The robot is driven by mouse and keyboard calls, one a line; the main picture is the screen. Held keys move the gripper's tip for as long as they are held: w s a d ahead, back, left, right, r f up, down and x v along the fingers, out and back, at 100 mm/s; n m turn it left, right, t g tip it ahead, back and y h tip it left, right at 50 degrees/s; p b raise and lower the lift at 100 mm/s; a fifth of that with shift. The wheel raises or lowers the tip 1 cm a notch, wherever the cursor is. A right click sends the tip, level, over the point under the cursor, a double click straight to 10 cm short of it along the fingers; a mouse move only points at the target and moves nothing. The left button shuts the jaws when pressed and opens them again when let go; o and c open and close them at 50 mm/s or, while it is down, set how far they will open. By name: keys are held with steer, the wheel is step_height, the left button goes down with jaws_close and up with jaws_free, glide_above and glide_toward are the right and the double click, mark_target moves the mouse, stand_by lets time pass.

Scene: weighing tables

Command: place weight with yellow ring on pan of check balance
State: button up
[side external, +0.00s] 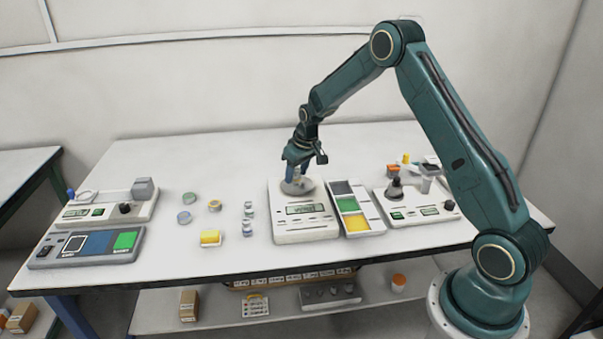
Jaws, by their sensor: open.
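My gripper (296,178) points down right over the round grey pan (303,189) of the middle balance (305,226). Its jaws are open. A small pale shape shows between or just behind the fingers at the pan; I cannot tell whether it is a weight or has a yellow ring. The middle balance is white with a lit display, whose digits are too small to read. A small round item with a yellowish band (214,205) stands on the table left of the balance. I cannot tell which balance is the check balance.
A tray with grey, green and yellow fields (356,222) touches close to the balance's right side. Another balance (420,209) with a dark weight stands farther right. The table's back is clear.

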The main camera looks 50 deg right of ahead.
steer(key=v, duration=1.2)
stand_by(0.5)
steer(key=s+a+r+t, duration=0.1)
steer(key=s+a+r, duration=1.15)
steer(key=s, duration=0.25)
steer(key=s+a, duration=0.2)
steer(key=s, duration=0.7)
steer(key=s+a+n+t, duration=0.1)
steer(key=s+a, duration=0.2)
steer(key=s, duration=0.5)
steer(key=shift+s+a+t, duration=0.25)
steer(key=shift+s+t, duration=0.05)
steer(key=shift+s, duration=0.1)
